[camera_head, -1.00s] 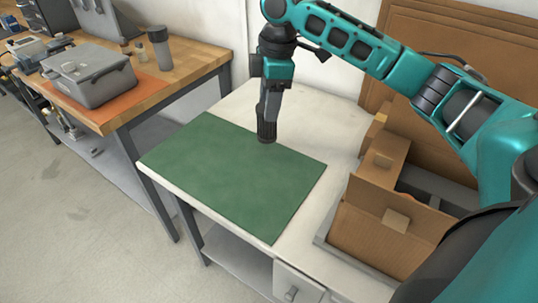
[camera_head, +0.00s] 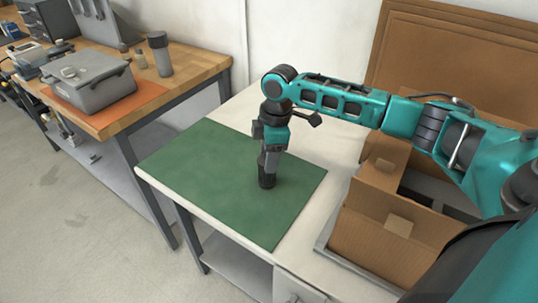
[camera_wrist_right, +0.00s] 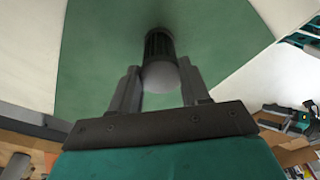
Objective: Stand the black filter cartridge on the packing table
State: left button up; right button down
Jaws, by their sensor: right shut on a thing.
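The black filter cartridge (camera_head: 267,178) is upright under my right gripper (camera_head: 268,160), over the green mat (camera_head: 215,185) on the white packing table (camera_head: 325,140). In the right wrist view the cartridge (camera_wrist_right: 158,50) shows dark ribbed sides and a pale rounded end, between the fingers of my right gripper (camera_wrist_right: 160,82). The right gripper is shut on it. The cartridge's lower end is at or close to the mat; I cannot tell whether it touches. My left gripper is not in view.
An open cardboard box (camera_head: 370,232) stands at the right of the table. A wooden workbench (camera_head: 195,68) at the left carries a grey case (camera_head: 95,85) on an orange mat and a grey cylinder (camera_head: 160,55). The green mat is otherwise clear.

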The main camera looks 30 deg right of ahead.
jog(key=c, duration=0.5)
grip_release()
jog(key=r, duration=0.4)
jog(key=d+r, duration=0.1)
jog(key=r, duration=0.3)
jog(key=r+p, duration=0.1)
jog(key=r, duration=0.3)
jog(key=shift+s+d, duration=0.2)
jog(key=shift+s, duration=0.05)
jog(key=shift+a, duration=0.1)
